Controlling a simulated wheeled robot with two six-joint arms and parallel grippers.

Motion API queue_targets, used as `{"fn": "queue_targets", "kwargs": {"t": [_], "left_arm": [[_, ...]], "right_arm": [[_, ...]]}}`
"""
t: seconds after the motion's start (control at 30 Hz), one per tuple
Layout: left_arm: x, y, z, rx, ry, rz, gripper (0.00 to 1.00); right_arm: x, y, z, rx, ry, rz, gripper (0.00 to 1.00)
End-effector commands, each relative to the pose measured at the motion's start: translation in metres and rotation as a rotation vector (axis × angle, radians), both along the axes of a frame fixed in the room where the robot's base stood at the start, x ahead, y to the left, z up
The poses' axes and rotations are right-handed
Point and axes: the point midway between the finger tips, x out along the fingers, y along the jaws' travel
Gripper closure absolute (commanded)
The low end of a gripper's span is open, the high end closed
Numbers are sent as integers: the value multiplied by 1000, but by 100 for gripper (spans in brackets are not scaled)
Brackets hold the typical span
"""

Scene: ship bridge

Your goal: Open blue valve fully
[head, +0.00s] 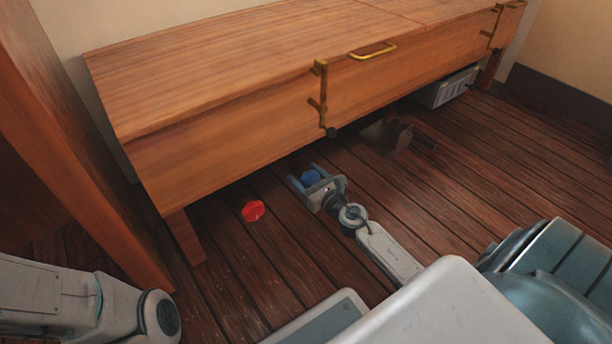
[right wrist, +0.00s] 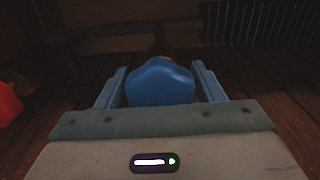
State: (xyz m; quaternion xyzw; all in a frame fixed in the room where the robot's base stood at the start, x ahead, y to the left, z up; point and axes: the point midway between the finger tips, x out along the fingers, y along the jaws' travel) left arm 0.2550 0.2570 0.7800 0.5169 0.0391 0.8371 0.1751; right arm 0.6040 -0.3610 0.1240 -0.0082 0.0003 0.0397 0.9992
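The blue valve (head: 311,177) has a rounded, lobed handle and sits low under the wooden bench's front edge. In the right wrist view the blue valve (right wrist: 161,82) lies between the two fingers of my right gripper (right wrist: 160,88). One finger is on each side of it, with a narrow dark gap visible at each side. In the head view my right gripper (head: 309,178) reaches the valve from the lower right, its fingers spread around it. My left arm shows at the lower left, but its gripper is out of view.
A red valve (head: 253,211) is to the left of the blue one, and also shows at the right wrist view's left edge (right wrist: 8,102). The wooden bench (head: 230,130) overhangs the area. A dark metal object (head: 388,136) and a grey box (head: 445,88) are under it. Floor is clear in front.

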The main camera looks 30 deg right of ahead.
Motion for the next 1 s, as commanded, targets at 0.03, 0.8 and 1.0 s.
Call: {"fn": "queue_targets", "kwargs": {"t": [0.03, 0.8, 1.0], "left_arm": [[0, 0, 0, 0, 0, 0, 100], [0, 0, -22, 0, 0, 0, 100], [0, 0, -21, -1, 1, -1, 100]], "right_arm": [[0, 0, 0, 0, 0, 0, 28], [-74, -6, -4, -5, 4, 1, 27], [-95, -8, -1, -2, 3, -2, 27]]}}
